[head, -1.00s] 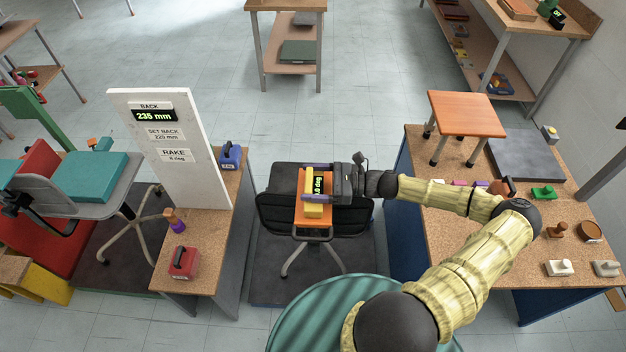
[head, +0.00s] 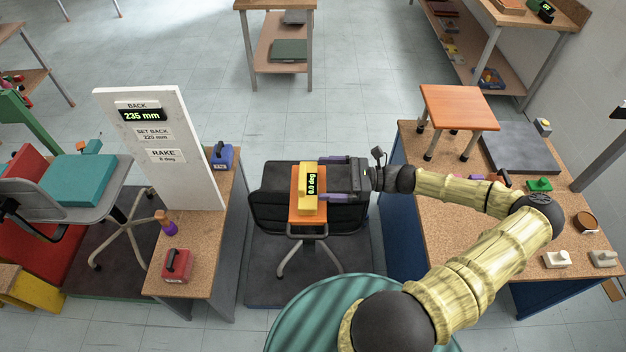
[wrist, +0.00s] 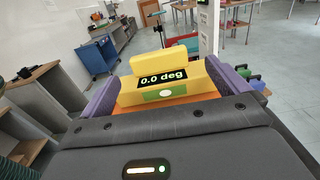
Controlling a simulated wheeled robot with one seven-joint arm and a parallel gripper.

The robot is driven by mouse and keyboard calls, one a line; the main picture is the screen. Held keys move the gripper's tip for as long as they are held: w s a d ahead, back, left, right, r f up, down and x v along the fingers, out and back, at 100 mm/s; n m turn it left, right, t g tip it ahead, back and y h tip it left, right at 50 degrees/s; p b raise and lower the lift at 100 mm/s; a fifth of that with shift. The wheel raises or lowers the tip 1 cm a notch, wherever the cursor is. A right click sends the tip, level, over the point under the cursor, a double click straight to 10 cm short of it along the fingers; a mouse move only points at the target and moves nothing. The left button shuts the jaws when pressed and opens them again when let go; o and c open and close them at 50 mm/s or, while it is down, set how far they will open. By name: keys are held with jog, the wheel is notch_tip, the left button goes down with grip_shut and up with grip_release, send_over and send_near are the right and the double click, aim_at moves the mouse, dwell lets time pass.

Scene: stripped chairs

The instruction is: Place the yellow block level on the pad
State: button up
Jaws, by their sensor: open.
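The yellow block (head: 307,203) rests on the orange pad (head: 293,214) on a dark chair. It looks flat, and its display reads 0.0 deg. In the wrist view the block (wrist: 165,93) stands straight ahead, with a strip of the orange pad (wrist: 150,107) below it. My gripper (head: 313,180) is open at the block's right side. In the wrist view its purple fingers (wrist: 165,88) stand to either side of the block, with the left finger close to it. Contact there cannot be told.
A white panel (head: 165,185) reading BACK 235 mm stands on the left bench, with a red weight (head: 177,266) and a blue weight (head: 221,157). The right bench (head: 440,238) holds an orange stool (head: 459,107) and small items. A teal round surface (head: 300,325) is in front.

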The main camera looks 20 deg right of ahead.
jog(key=b+v, duration=0.1)
jog(key=v, duration=0.5)
jog(key=shift+s+a+b, duration=0.1)
jog(key=shift+s+b, duration=0.05)
jog(key=shift+b, duration=0.15)
